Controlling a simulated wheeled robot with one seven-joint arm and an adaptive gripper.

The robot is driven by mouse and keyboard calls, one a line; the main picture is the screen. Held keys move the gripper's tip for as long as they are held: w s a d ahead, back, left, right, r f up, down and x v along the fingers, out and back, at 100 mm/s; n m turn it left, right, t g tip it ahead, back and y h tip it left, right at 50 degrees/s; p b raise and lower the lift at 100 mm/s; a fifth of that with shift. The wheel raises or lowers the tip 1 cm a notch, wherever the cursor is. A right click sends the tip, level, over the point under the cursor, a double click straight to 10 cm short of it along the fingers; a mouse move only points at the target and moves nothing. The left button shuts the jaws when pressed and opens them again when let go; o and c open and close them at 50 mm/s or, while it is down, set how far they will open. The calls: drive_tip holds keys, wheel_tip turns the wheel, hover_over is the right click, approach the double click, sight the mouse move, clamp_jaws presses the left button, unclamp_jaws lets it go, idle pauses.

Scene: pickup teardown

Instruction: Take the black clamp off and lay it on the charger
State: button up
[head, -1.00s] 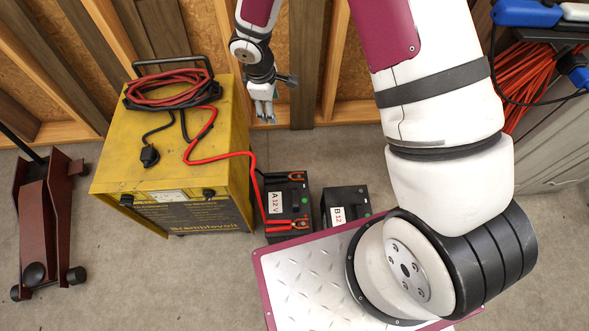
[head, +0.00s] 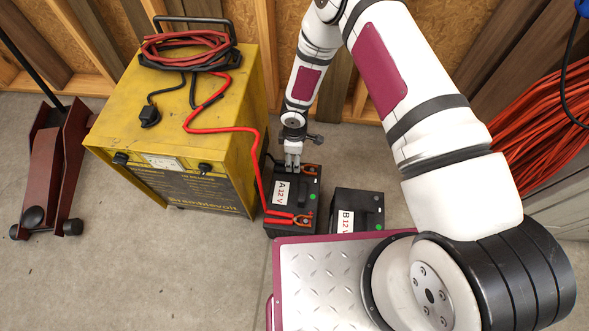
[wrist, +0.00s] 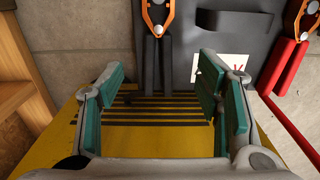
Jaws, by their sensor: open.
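The black clamp (wrist: 158,60), with orange jaws and black handles, sits at battery A (head: 284,212). In the wrist view its handles point toward my gripper (wrist: 162,85), in line with the gap between the two teal-padded fingers. My gripper is open and empty, and the handles look apart from both pads. In the head view my gripper (head: 293,160) hangs over the back of battery A and partly hides the black clamp; an orange jaw (head: 311,169) shows. The yellow charger (head: 190,115) stands left of the battery, with coiled cables on top.
A red clamp (head: 287,217) sits at the front of battery A and shows at the right in the wrist view (wrist: 288,55). Battery B (head: 359,208) stands close on the right. A red cable (head: 262,165) runs from the charger. Wooden wall studs stand behind.

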sight(278, 163)
drive_tip(key=shift+w+a+f+b, duration=0.1)
drive_tip(key=shift+f+b, duration=0.6)
drive_tip(key=shift+f, duration=0.9)
drive_tip(key=shift+a+f+b, duration=0.1)
drive_tip(key=shift+f+b, duration=0.6)
drive_tip(key=shift+f, duration=0.85)
drive_tip(key=shift+d, duration=0.1)
clamp_jaws()
